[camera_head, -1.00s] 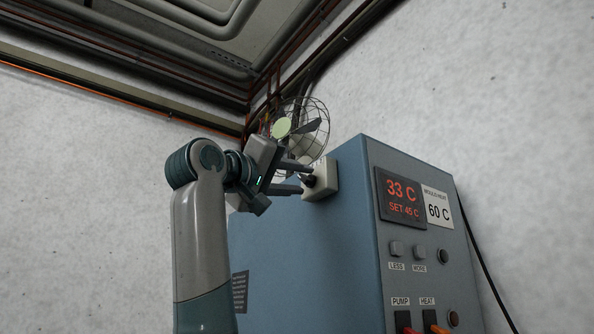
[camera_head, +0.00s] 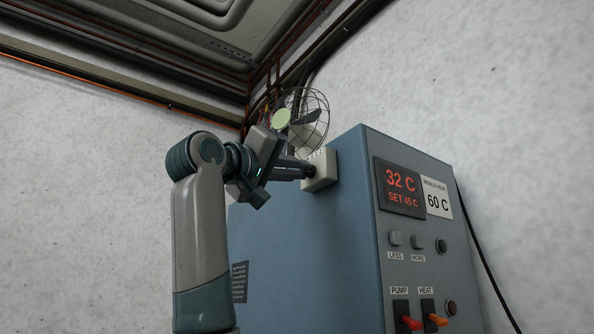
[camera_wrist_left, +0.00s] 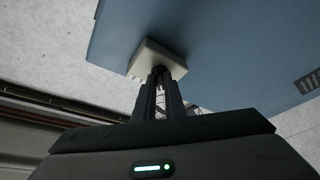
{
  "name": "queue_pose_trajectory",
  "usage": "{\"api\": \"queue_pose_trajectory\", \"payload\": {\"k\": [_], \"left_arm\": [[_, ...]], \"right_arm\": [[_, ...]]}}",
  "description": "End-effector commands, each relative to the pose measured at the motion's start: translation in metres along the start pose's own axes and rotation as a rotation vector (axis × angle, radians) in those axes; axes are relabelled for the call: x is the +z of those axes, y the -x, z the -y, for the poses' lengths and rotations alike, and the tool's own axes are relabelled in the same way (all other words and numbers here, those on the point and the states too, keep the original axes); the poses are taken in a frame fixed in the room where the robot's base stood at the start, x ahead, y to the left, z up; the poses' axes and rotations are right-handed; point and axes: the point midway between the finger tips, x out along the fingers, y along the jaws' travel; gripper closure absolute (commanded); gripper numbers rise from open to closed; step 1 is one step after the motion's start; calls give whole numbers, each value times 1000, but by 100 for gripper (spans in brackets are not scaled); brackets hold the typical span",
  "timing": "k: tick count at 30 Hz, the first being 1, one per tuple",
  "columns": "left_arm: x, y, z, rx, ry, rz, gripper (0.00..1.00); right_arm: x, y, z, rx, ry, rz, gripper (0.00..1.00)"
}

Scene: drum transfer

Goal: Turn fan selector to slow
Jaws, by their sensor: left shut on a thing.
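The fan selector is a pale box (camera_head: 319,172) on the side of the blue cabinet, with small marks along its upper edge. It also shows in the left wrist view (camera_wrist_left: 160,58). My left gripper (camera_head: 306,172) is at the front of the box, shut on the dark selector knob (camera_wrist_left: 159,70). The fingers hide most of the knob, so its setting cannot be read. The fan (camera_head: 304,117), with a wire cage and a pale green hub, is behind and above the box. My right gripper is not in view.
Pipes and cables run along the wall behind the fan.

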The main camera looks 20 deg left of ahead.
Motion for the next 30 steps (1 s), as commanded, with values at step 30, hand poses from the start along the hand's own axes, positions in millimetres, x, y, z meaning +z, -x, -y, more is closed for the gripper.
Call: {"api": "queue_pose_trajectory", "payload": {"k": [30], "left_arm": [[-4,-1,8,262,-637,-1,100]], "right_arm": [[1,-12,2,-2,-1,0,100]]}}
